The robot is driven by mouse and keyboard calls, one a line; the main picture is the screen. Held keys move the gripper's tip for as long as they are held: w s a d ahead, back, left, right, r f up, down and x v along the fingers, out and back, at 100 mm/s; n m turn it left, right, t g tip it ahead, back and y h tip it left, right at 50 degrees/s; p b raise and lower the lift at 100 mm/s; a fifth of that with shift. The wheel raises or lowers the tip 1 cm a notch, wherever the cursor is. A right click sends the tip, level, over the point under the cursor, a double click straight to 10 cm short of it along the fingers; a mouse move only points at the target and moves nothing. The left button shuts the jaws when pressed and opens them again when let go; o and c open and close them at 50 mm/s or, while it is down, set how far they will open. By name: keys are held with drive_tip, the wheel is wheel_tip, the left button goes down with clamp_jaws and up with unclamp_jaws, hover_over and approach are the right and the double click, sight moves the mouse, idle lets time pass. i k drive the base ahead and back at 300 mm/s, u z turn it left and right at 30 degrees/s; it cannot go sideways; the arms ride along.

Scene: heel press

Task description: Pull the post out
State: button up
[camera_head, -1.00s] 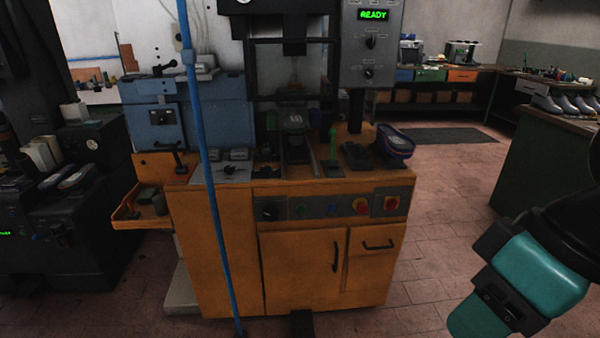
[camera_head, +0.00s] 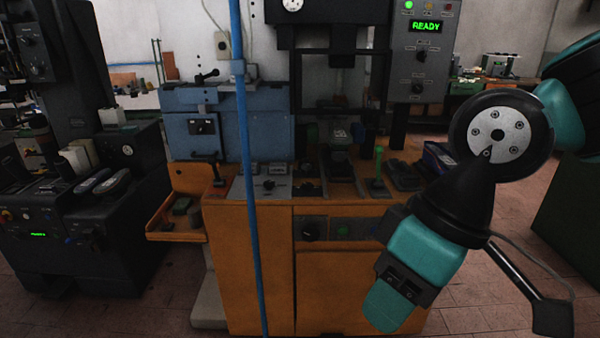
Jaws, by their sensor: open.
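A slim green post (camera_head: 378,165) stands upright in a dark base on the orange press bench, right of the press's middle. A taller blue pole (camera_head: 247,150) runs from the top of the view down in front of the bench. My gripper (camera_head: 398,284), teal and dark, is at the lower right in front of the bench's right side. It is open and empty, below and to the right of the green post in the picture and apart from it. The arm hides part of the bench's right front.
The orange bench (camera_head: 250,268) carries a blue machine box (camera_head: 272,130) and the black press frame. A panel reading READY (camera_head: 426,26) hangs above. An orange tray (camera_head: 176,236) sticks out left. A dark machine stands further left. Tiled floor is free in front.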

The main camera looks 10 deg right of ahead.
sight(336, 162)
drive_tip(key=u, duration=0.15)
drive_tip(key=i, duration=0.7)
drive_tip(key=z, duration=0.5)
drive_tip(key=i, duration=0.75)
drive_tip(key=z, duration=0.55)
